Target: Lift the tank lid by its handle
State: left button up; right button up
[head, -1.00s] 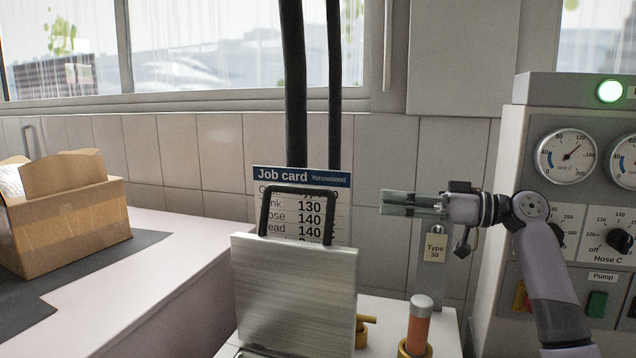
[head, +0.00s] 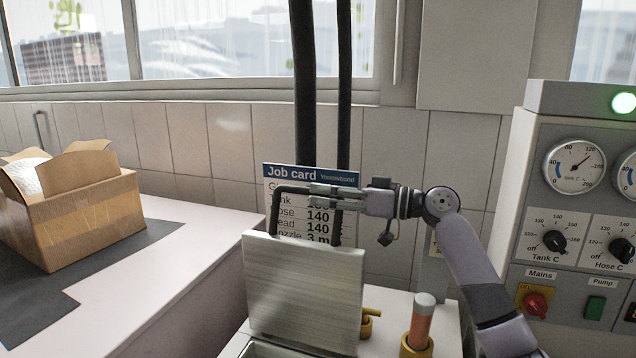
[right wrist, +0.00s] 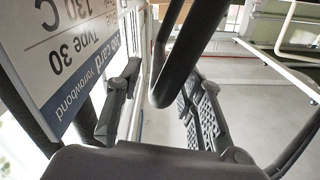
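The tank lid (head: 302,292) is a flat brushed-metal plate standing raised on edge, its black handle (head: 275,212) at the top. The tank's rim (head: 236,346) shows at the bottom edge. My right gripper (head: 318,195) comes from the right and overlaps the handle's top bar. In the right wrist view its two dark fingers (right wrist: 160,105) are apart, and the black handle (right wrist: 164,70) passes between them without visible grip on both sides. My left gripper is not in view.
A job card (head: 290,172) is behind the handle. An orange-and-grey cylinder (head: 422,325) stands right of the lid, near brass fittings (head: 368,322). A control panel (head: 570,215) stands at the right. A cardboard box (head: 85,215) sits on the left counter (head: 195,255).

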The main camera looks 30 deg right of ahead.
jog(key=shift+x, duration=1.05)
grip_shut()
